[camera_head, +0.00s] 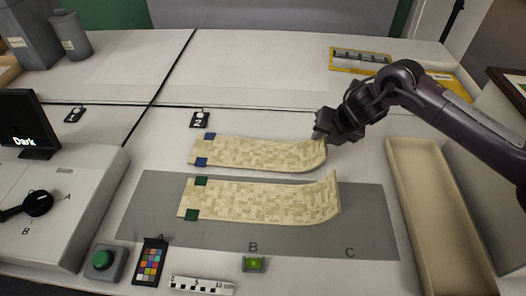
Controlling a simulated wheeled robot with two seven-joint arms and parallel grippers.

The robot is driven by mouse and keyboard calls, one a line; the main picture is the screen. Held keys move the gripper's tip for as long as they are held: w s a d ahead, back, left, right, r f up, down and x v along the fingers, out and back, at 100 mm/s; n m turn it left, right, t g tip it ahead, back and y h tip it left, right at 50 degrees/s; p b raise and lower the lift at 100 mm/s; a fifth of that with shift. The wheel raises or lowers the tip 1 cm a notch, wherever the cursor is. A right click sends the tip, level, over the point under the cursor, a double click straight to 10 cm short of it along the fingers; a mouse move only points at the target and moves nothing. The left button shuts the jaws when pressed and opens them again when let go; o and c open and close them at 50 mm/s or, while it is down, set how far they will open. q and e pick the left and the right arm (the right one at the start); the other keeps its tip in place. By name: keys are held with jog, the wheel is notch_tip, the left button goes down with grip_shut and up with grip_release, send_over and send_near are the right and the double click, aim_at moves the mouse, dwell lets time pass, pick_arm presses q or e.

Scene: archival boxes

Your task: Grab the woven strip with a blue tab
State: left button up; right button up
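The woven strip with blue tabs (258,153) is cream with a patterned weave. It lies across the table, with two blue tabs at its left end and its right end curling up. A similar woven strip with green tabs (262,201) lies in front of it on a grey mat (365,215), also curling up at its right end. My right gripper (320,135) is at the raised right end of the blue-tabbed strip, touching or very close to it. Its fingers are small and dark, and I cannot tell whether they are closed on the strip. My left gripper is out of view.
A long cream tray (393,148) stands at the right. A device with a black knob (39,203) and a dark screen (27,122) are at the left. A green button box (102,260), a colour chart (151,262) and a scale bar (203,285) lie in front. The table behind the strips is mostly clear.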

grip_shut()
jog(key=shift+r, duration=0.1)
